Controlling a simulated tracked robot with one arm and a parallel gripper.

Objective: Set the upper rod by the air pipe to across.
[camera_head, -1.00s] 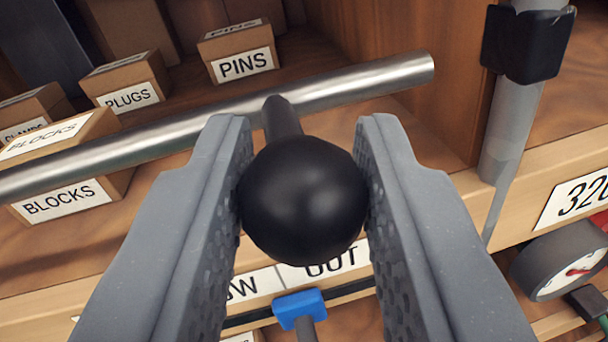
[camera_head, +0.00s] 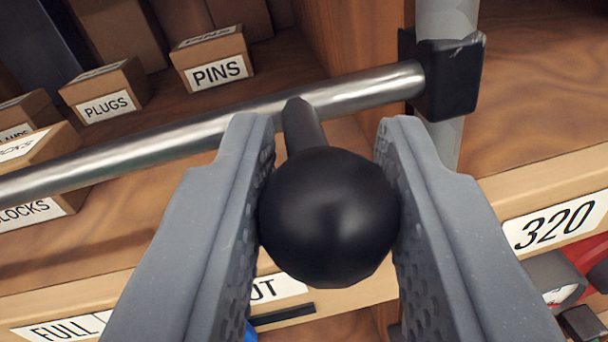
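The upper rod (camera_head: 220,122) is a steel bar running from the left edge up to the right across the view. A short dark stem joins it to a black ball knob (camera_head: 328,215). The rod's right end meets a black bracket (camera_head: 452,82) on the grey upright pipe (camera_head: 446,20); how far it sits inside is hard to tell. My gripper (camera_head: 325,150) has its two grey fingers on either side of the knob, pressed against it. The finger faces behind the knob are hidden.
Boxes labelled PINS (camera_head: 213,62), PLUGS (camera_head: 105,92) and BLOCKS (camera_head: 45,180) stand on the wooden shelf behind the rod. A 320 sign (camera_head: 556,226) and a FULL label (camera_head: 60,330) mark the shelf edge. A gauge (camera_head: 556,290) and red part are lower right.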

